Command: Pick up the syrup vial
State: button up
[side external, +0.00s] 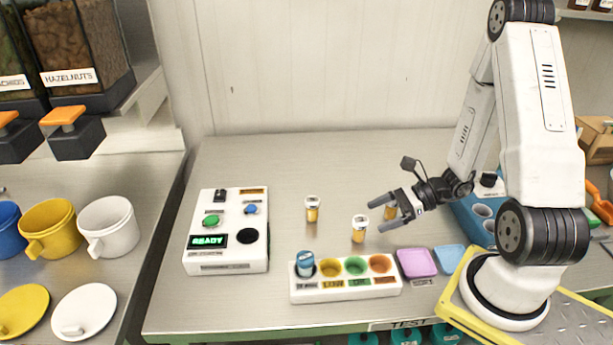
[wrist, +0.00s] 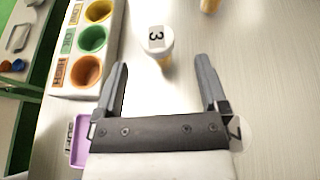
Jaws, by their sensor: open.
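Three small amber vials with white caps stand upright on the steel table. The nearest to my fingertips (side external: 359,229) has a "3" on its cap in the wrist view (wrist: 158,42). Another (side external: 312,210) stands farther left, cut by the wrist view's top edge (wrist: 209,4). The third (side external: 390,210) is partly behind my gripper, its cap beside my right finger's base in the wrist view (wrist: 238,130). I cannot tell which holds syrup. My gripper (side external: 374,216) is open and empty; in the wrist view (wrist: 162,64), the "3" vial stands just beyond the fingertips, between their lines.
A white rack (side external: 345,289) with colored wells holds a blue vial (side external: 304,264) at its left end. A white box (side external: 227,262) showing "READY" stands left. Purple (side external: 416,263) and blue (side external: 450,259) pads lie right of the rack. The table behind the vials is clear.

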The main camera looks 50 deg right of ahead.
aim_at(354, 225)
jog(key=shift+x, duration=0.9)
jog(key=shift+a, duration=0.1)
jog(key=shift+x, duration=2.55)
jog(key=shift+a+r, duration=0.1)
jog(key=shift+r, duration=0.1)
grip_shut()
jog(key=shift+r, duration=0.2)
jog(key=shift+r, duration=4.8)
